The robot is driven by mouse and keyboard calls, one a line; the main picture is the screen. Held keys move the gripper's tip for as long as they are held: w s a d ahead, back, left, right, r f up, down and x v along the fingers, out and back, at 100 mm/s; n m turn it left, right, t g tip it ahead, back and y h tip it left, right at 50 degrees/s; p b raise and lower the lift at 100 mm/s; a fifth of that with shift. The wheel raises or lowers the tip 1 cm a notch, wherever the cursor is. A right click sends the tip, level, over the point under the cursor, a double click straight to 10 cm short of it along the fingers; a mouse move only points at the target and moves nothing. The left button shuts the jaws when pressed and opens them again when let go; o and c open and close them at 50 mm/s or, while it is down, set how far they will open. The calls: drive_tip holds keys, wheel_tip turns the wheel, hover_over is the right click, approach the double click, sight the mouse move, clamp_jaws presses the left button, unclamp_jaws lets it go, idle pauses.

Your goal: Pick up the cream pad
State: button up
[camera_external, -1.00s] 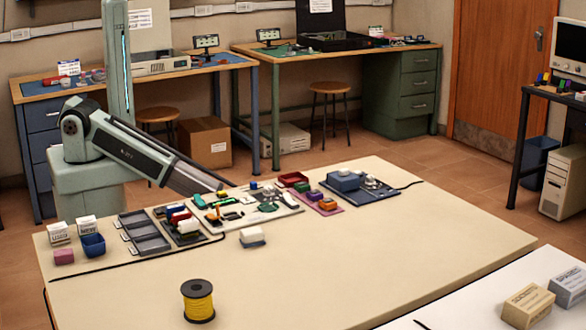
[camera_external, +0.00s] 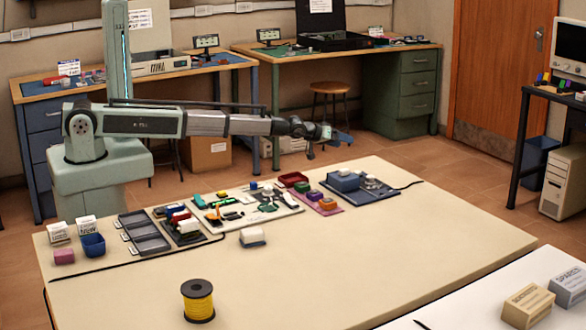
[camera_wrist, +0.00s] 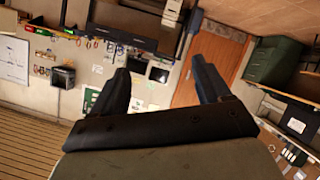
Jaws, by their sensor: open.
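A cream-white block on a blue-grey base (camera_external: 253,237) sits alone on the tabletop, in front of the row of trays; it looks like the cream pad. A second whitish piece (camera_external: 187,226) lies on a dark tray at the left, too small to identify. My gripper (camera_external: 327,142) is raised at the end of the outstretched arm, above and behind the table's far edge, well away from both. In the wrist view my gripper (camera_wrist: 160,70) is open and empty, its two dark fingers apart. The wrist view shows the room and no tabletop piece.
The cream table (camera_external: 350,260) has wide free room at front and right. A yellow spool (camera_external: 198,301) stands at the front.

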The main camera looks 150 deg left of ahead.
drive_tip(key=w+d+r+n+t+h, duration=0.25)
drive_tip(key=w+r+n, duration=0.35)
drive_tip(key=w+r, duration=0.7)
drive_tip(key=w+d+r+m+t+h, duration=0.1)
drive_tip(key=w+d+m+h, duration=0.15)
drive_tip(key=w+d, duration=0.9)
drive_tip(key=w+d+r+m+t+h, duration=0.1)
drive_tip(key=w+d+m+h, duration=0.15)
drive_tip(key=w+d, duration=0.9)
drive_tip(key=m+g+h, duration=0.6)
drive_tip(key=m, duration=0.1)
hover_over(252, 230)
drive_tip(key=f, duration=0.6)
drive_tip(key=shift+d+f, duration=0.2)
drive_tip(key=shift+d, duration=0.15)
drive_tip(key=shift+a+f, duration=0.2)
drive_tip(key=shift+f, duration=1.25)
drive_tip(key=shift+a+f, duration=0.15)
drive_tip(key=shift+f, duration=1.25)
